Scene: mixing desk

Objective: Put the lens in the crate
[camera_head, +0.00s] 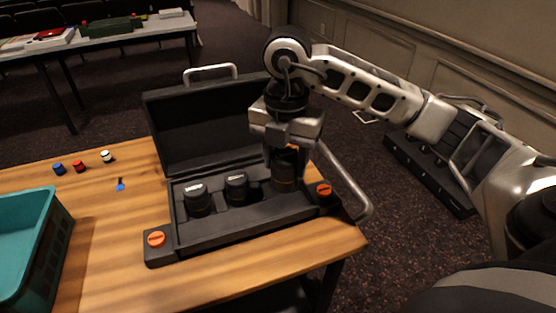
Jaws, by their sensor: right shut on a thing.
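An open black case (245,222) stands on the wooden desk with its lid up. Several black lenses sit upright in it: one at the left (197,199), one in the middle (237,187), and one at the right (285,183). My right gripper (286,150) points down over the right lens and is shut on it. That lens is at the right slot; I cannot tell whether it is lifted clear. The teal crate (57,232) is at the left edge of the view, partly cut off. My left gripper is not in view.
Orange-topped buttons stand at the case's front left (156,239) and right (324,190). Small blue (59,168), red (79,166) and white (106,156) items and a blue piece (120,185) lie at the left. The desk between crate and case is mostly clear.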

